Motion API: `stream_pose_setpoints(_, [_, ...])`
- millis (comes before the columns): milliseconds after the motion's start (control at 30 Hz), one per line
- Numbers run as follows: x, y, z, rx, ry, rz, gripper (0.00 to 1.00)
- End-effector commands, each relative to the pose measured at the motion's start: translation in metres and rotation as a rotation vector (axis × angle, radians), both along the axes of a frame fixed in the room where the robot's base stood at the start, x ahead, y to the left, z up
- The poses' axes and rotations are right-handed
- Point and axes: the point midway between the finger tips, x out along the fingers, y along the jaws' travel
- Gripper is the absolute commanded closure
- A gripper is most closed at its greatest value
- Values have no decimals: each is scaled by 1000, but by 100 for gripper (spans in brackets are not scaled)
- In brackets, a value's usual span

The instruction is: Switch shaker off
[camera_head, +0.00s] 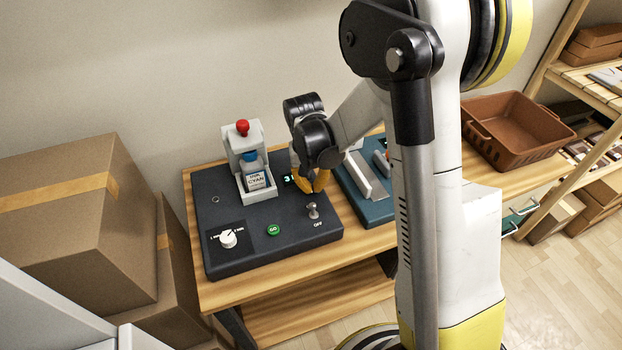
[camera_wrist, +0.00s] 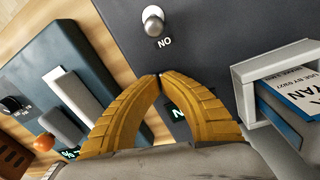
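The shaker (camera_head: 215,262) is a dark box on a wooden bench, with a metal toggle switch (camera_head: 313,211) at its front right. "OFF" is printed on the near side of the switch. In the wrist view the switch (camera_wrist: 153,22) is at the top, with "ON" upside down beside it; its lever's lean is hard to tell. My gripper (camera_head: 314,190) is above the box, just behind the switch and apart from it. Its yellow fingertips (camera_wrist: 160,76) meet with nothing between them. A green-digit display (camera_head: 289,179) is lit, partly hidden by my gripper.
A white dial (camera_head: 228,238) and green GO button (camera_head: 274,230) are at the front. A teal device (camera_head: 373,210) is close on the right, a brown crate (camera_head: 512,135) further right. Cardboard boxes (camera_head: 80,230) stand left.

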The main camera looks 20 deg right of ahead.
Motion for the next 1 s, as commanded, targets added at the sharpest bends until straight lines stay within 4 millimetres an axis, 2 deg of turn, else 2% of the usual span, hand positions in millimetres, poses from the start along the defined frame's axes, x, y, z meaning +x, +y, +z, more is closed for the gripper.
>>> stream_pose_setpoints(100, [-19,6,5,0,0,1,100])
stream_pose_setpoints(300, [-34,10,12,0,0,0,100])
stream_pose_setpoints(1000, [-39,11,16,0,-51,0,100])
